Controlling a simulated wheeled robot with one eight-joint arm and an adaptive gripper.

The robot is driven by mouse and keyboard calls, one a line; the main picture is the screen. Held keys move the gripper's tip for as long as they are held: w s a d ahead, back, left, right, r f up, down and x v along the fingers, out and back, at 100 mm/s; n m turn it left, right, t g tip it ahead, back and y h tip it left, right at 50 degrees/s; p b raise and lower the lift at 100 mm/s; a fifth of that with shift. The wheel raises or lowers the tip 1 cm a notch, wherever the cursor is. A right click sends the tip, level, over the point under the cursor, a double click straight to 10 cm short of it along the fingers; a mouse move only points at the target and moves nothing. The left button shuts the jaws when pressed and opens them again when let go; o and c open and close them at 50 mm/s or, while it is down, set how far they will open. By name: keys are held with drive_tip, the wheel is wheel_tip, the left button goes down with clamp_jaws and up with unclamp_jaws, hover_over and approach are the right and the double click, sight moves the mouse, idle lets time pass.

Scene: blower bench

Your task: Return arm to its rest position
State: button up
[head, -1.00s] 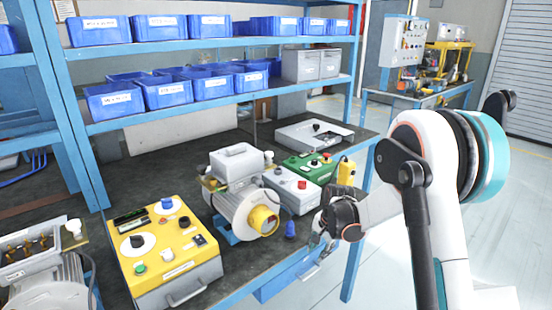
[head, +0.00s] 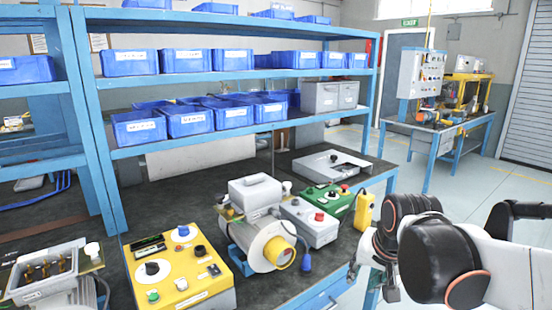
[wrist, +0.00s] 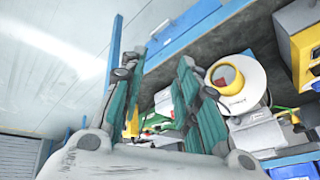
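My arm (head: 450,255) is at the lower right of the head view, its white links and dark joints beside the bench's front right edge. My gripper (head: 366,276) hangs at that edge, partly hidden by my own wrist. In the wrist view my gripper (wrist: 166,62) shows two teal fingers spread apart with nothing held between them. The motor with the yellow cap (head: 274,246) stands on the bench, left of my gripper in the head view. It also shows beyond the right finger in the wrist view (wrist: 246,98).
A yellow control box (head: 178,275), a grey box with a red button (head: 312,226) and a green box (head: 326,198) stand on the bench. A blue shelf (head: 240,76) with blue bins rises behind. Open floor (head: 440,190) lies right of the bench.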

drive_tip(key=s+n+t, duration=0.1)
drive_tip(key=s+n, duration=0.3)
drive_tip(key=s, duration=1)
drive_tip(key=shift+d+r+t, duration=0.2)
drive_tip(key=shift+r+t, duration=0.05)
drive_tip(key=shift+t, duration=0.15)
